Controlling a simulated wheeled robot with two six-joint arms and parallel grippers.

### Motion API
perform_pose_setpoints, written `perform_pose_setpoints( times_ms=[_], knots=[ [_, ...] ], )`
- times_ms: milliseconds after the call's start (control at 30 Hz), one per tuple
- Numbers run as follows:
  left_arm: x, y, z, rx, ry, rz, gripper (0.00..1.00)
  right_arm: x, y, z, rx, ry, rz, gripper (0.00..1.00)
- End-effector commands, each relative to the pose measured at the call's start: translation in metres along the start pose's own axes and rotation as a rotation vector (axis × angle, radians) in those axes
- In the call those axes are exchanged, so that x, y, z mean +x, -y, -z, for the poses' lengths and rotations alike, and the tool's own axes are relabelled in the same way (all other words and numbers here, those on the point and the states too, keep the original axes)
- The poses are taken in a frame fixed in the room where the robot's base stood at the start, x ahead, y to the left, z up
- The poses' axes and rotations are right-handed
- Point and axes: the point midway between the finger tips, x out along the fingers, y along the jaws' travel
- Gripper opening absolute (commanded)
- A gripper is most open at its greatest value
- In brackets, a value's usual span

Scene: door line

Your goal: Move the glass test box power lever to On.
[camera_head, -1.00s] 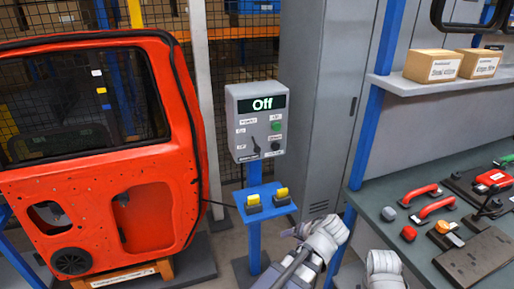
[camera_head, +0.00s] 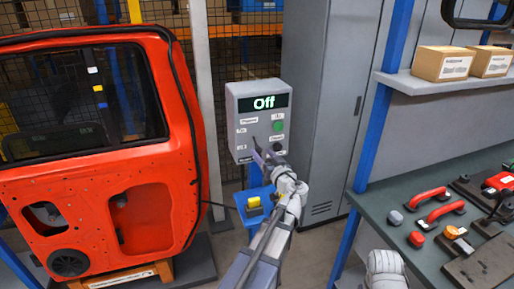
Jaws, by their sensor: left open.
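The glass test box (camera_head: 241,103) is a grey control box on a blue post, and its display (camera_head: 265,102) reads "Off". A green button (camera_head: 279,126) and a dark knob (camera_head: 278,143) sit on its right side. The power lever on the lower face is mostly hidden behind my left gripper. My left gripper (camera_head: 264,153) is open, its fingers right in front of the box's lower face. I cannot tell whether it touches the lever. Part of my right arm (camera_head: 384,268) shows at the bottom; its gripper fingers are not visible.
A red car door (camera_head: 150,205) stands on a stand at left. A blue shelf below the box holds a yellow-topped switch (camera_head: 253,205). A grey cabinet (camera_head: 325,90) stands behind. A workbench (camera_head: 385,190) with red-handled tools is at right.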

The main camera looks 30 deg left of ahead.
Motion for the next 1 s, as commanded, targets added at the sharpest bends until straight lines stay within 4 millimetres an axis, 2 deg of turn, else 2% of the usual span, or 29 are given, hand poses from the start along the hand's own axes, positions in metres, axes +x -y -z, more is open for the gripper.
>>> perform_pose_setpoints(
  times_ms=[33,100,300,433,733,1000],
  knots=[
    [0.012,-0.001,0.0,0.0,0.001,0.003,0.62,0.0,0.0,0.0,0.0,0.0,0.0,0.5],
    [0.022,-0.001,0.0,0.0,0.001,0.002,0.62,0.0,0.0,0.0,0.0,0.0,0.0,0.5],
    [0.045,-0.001,0.0,0.001,0.001,0.002,0.62,0.0,0.0,0.0,0.0,0.0,0.0,0.5],
    [0.052,0.0,0.0,0.001,0.001,0.001,0.62,0.0,0.0,0.0,0.0,0.0,0.0,0.5],
    [0.053,0.0,0.0,0.001,0.001,0.0,0.62,0.0,0.0,0.0,0.0,0.0,0.0,0.5],
    [0.053,0.0,0.0,0.001,0.001,0.0,0.32,0.0,0.0,0.0,0.0,0.0,0.0,0.5]
  ],
)
